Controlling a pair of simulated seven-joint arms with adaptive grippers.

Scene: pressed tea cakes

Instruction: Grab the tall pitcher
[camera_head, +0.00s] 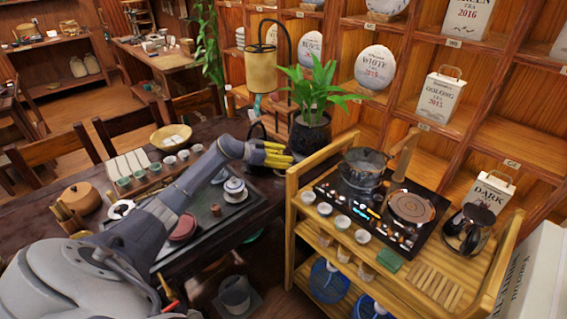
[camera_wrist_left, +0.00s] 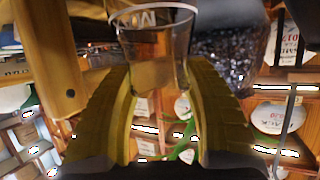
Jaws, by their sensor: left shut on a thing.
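My left gripper (camera_head: 278,154) reaches across the dark tea table, with its yellow fingers level beside the black plant pot. In the left wrist view, the two yellow fingers (camera_wrist_left: 160,95) are closed around a clear glass vessel (camera_wrist_left: 155,48) with a round rim. It looks like the tall pitcher, and shelves show through the glass. In the head view I cannot clearly make the vessel out at the fingertips. The wrist view does not clearly show whether its base rests on anything. My right gripper is not in view.
A potted plant (camera_head: 309,133) stands right by the fingertips. A wooden cart (camera_head: 291,215) carries a glass kettle (camera_head: 363,170) and small cups to the right. Wooden shelves rise behind.

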